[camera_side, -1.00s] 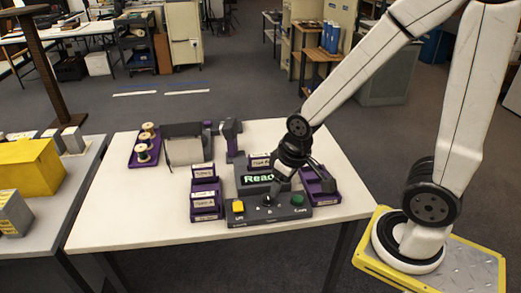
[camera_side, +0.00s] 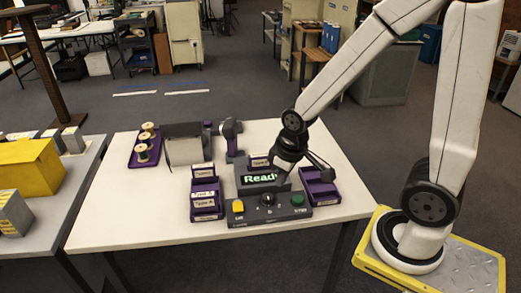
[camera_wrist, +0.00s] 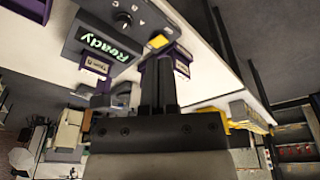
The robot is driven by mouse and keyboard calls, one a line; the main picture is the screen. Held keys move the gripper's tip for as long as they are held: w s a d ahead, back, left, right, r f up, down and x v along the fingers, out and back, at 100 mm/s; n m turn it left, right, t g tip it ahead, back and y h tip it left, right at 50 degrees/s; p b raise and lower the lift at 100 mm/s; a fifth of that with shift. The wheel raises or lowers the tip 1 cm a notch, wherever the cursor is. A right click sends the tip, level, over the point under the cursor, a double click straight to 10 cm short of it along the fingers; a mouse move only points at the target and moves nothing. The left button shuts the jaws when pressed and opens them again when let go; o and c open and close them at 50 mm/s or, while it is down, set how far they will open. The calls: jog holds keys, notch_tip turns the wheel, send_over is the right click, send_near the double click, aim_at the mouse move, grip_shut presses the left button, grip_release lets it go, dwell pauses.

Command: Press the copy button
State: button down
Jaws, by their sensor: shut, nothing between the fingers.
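A dark control panel (camera_side: 250,216) stands at the table's front. It has a yellow button (camera_side: 238,206) at left, a dark knob (camera_side: 267,199) in the middle and a green button (camera_side: 297,200) at right. The button labels are too small to read surely. A screen (camera_side: 262,179) behind them shows green "Ready". My gripper (camera_side: 278,180) is above the panel near the screen, partly hidden against the dark parts. In the wrist view my gripper (camera_wrist: 160,62) is shut and empty. The yellow button (camera_wrist: 158,41) shows just beyond the fingertips there; whether they are touching is unclear.
Purple labelled trays stand left (camera_side: 206,205) and right (camera_side: 320,190) of the panel. A purple scanner-like device (camera_side: 231,135), a grey stand (camera_side: 186,150) and a spool tray (camera_side: 146,148) are behind. The table's front left (camera_side: 130,225) is clear.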

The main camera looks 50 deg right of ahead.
aim_at(297, 198)
jog(key=w+d+f+n+g, duration=0.1)
jog(key=d+f+n, duration=0.1)
jog(key=d+n, duration=0.2)
jog(key=w+d+f+n+g, duration=0.1)
jog(key=w+d+n+g, duration=0.1)
jog(key=d, duration=0.7)
jog(key=shift+w+d+f+n+h, duration=0.15)
jog(key=shift+w+f+n+h, duration=0.2)
jog(key=shift+n, duration=0.55)
jog(key=shift+f, duration=0.15)
jog(key=shift+s+d+f, duration=0.15)
jog(key=shift+s+f, duration=0.05)
jog(key=shift+f, duration=2.1)
jog(key=shift+s+d+f, duration=0.1)
jog(key=shift+s+f, duration=0.15)
jog(key=shift+f, duration=2)
jog(key=shift+s+d+f, duration=0.15)
jog(key=shift+s+f, duration=0.05)
jog(key=shift+f, duration=2.1)
jog(key=shift+f, duration=0.1)
jog(key=shift+s+f, duration=0.1)
jog(key=shift+f, duration=0.9)
jog(key=shift+r, duration=0.15)
notch_tip(297, 198, up, 14)
jog(key=w, duration=0.1)
jog(key=shift+w+a, duration=0.25)
jog(key=shift+a, duration=0.15)
